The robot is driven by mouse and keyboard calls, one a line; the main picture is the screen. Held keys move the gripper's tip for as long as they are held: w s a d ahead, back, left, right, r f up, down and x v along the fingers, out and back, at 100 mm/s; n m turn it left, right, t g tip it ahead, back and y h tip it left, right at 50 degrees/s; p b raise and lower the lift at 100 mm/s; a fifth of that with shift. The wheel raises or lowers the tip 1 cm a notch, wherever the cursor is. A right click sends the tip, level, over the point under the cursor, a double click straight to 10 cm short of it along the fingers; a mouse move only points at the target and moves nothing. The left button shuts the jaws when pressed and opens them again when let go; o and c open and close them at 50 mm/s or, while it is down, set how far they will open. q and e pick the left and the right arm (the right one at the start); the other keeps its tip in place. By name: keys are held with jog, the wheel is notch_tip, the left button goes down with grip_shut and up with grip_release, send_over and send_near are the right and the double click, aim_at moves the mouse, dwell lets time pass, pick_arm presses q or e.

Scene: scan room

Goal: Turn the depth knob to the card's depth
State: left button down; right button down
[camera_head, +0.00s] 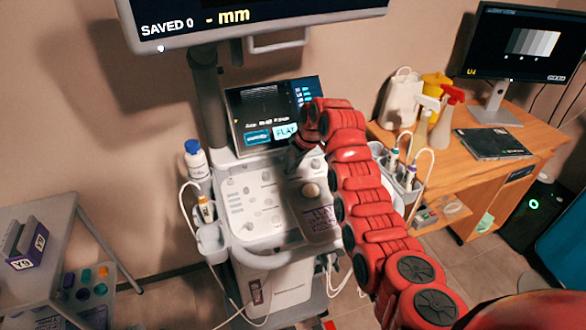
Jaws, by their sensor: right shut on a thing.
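The ultrasound console (262,225) stands in the middle of the head view with its panel of buttons and knobs. My right gripper (296,164) reaches down to the upper right of the panel and is shut on the depth knob, which the fingers and wrist mostly hide. A purple card (319,219) lies on the panel's right side; its print is too small to read surely. The small touch screen (272,111) behind the panel is partly covered by my arm. The upper monitor (230,22) reads "SAVED 0" and "- mm". My left gripper is out of view.
A white bottle with a blue cap (196,159) stands at the panel's left. Probes (206,209) with cables hang in holders on both sides. A wooden desk (480,175) with a monitor, spray bottles and a black case stands at right. A grey trolley (60,250) is at left.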

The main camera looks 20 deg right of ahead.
dwell(0.4)
jog(key=c, duration=0.6)
grip_release()
jog(key=v, duration=1.7)
jog(key=shift+r+b, duration=0.25)
jog(key=shift+b, duration=0.05)
jog(key=shift+f, duration=0.1)
